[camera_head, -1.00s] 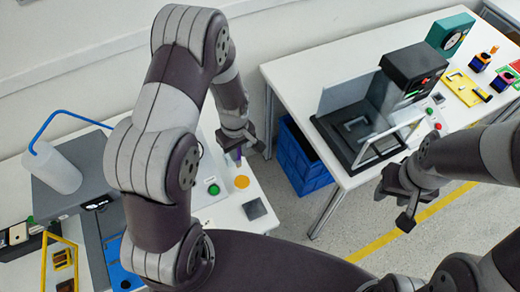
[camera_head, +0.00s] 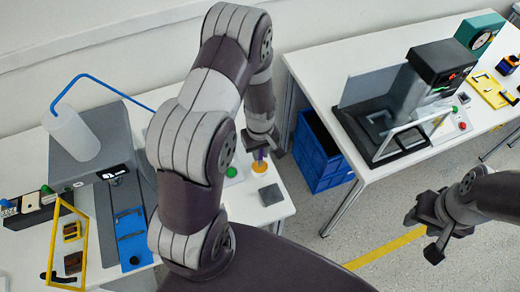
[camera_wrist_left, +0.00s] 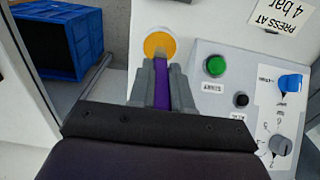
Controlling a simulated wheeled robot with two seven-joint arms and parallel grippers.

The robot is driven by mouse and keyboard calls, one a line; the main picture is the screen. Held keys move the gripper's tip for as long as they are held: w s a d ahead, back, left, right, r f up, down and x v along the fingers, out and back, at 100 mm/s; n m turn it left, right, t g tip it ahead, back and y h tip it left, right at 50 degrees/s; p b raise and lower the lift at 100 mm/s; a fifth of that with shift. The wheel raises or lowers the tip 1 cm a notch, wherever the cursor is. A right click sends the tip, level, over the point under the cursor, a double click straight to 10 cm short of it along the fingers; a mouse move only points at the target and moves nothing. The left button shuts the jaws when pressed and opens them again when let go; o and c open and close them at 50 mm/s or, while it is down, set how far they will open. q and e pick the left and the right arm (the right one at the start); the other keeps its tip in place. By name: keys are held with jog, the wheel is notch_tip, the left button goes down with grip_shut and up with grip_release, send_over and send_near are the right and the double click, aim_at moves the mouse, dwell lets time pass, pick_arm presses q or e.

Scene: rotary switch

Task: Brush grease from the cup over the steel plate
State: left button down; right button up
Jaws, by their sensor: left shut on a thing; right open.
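My left gripper (camera_head: 262,148) is shut on a brush with a purple handle (camera_head: 260,157). In the left wrist view the gripper (camera_wrist_left: 161,68) holds the purple handle (camera_wrist_left: 161,90) between its fingers. The round cup of orange-yellow grease (camera_head: 259,168) is right under the brush in the head view; the cup also shows just beyond the fingertips in the left wrist view (camera_wrist_left: 158,42). I cannot tell whether the bristles touch the grease. The grey square steel plate (camera_head: 271,194) lies on the bench nearer me, uncovered. My right gripper (camera_head: 432,228) is open and empty above the floor.
A control box with a green button (camera_wrist_left: 215,66) and knobs stands beside the cup. A blue crate (camera_head: 322,152) is on the floor between the benches. A press-like machine (camera_head: 390,115) stands on the right bench.

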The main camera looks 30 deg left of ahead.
pick_arm(q)
jog(key=shift+w, duration=0.1)
dwell(0.3)
jog(key=shift+f+b, duration=0.3)
jog(key=shift+f, duration=0.2)
dwell(0.5)
dwell(0.9)
notch_tip(320, 180, up, 7)
jog(key=p, duration=0.6)
dwell(0.7)
